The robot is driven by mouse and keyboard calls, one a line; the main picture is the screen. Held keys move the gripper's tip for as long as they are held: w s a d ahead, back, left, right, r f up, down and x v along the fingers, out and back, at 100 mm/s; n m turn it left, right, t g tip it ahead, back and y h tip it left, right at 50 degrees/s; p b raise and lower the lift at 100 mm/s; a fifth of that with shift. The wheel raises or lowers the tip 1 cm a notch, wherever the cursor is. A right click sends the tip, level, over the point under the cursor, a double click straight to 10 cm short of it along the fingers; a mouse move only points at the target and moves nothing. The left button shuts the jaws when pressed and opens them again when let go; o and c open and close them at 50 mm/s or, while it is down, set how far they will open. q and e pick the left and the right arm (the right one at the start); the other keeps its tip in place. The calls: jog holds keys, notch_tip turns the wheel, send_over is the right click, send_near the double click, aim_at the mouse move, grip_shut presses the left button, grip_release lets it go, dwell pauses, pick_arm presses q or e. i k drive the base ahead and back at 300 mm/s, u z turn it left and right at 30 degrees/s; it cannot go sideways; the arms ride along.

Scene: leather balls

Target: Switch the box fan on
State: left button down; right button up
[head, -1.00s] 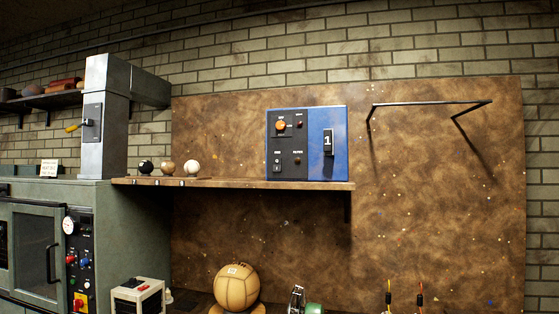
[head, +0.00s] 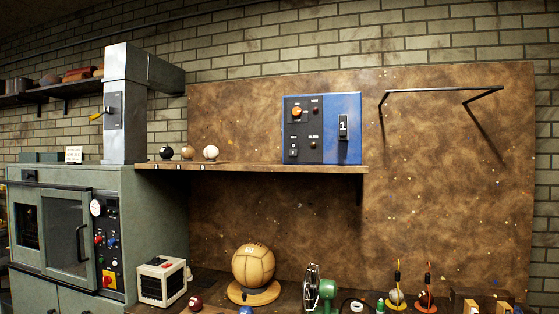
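A small white box (head: 162,281) with a dark grille on its front stands on the bench at the lower left, beside the green oven cabinet. It looks like the box fan, but I cannot be sure. A red part (head: 167,264) shows on its top; whether it is a switch, and its position, is too small to tell. A separate round fan (head: 318,288) with a dark cage and green body stands further right. Neither of my grippers is in view.
A tan leather ball (head: 253,265) sits on a round wooden stand near the white box. A dark red ball (head: 196,302) lies at the bench front. A blue control box (head: 351,128) marked "1" and three small balls stand on the shelf (head: 270,167) above. The oven cabinet (head: 66,235) borders the bench at left.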

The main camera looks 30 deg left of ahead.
aim_at(293, 146)
jog(key=k, duration=0.4)
jog(key=u, duration=0.35)
jog(key=i, duration=1.4)
jog(key=z, duration=0.4)
